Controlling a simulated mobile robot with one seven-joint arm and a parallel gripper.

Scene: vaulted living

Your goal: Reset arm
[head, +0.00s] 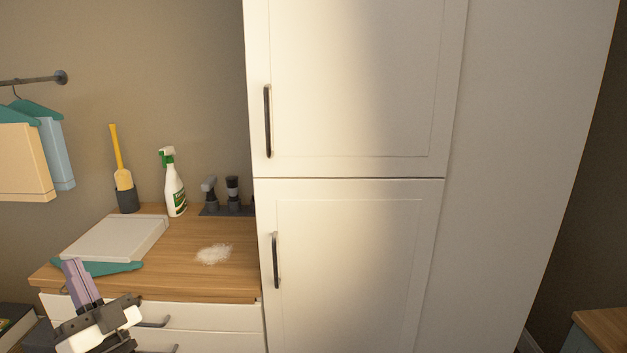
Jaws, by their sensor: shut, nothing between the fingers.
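My gripper (72,263) shows at the lower left of the head view, with purple-grey fingers pointing up. The fingers are shut together with nothing between them. In the picture it overlaps the front left edge of the wooden counter (190,275). A teal hanger (118,268) lies on the counter just right of the fingertips, partly under a pale folded item (115,238). I cannot tell whether the fingers touch the counter or hanger.
A tall white cabinet (350,230) with dark handles stands right of the counter. On the counter are a spray bottle (175,192), a yellow-handled brush (117,150), a dark rack (228,208) and white powder (213,254). Clothes (25,160) hang at left. White drawers (200,318) are below.

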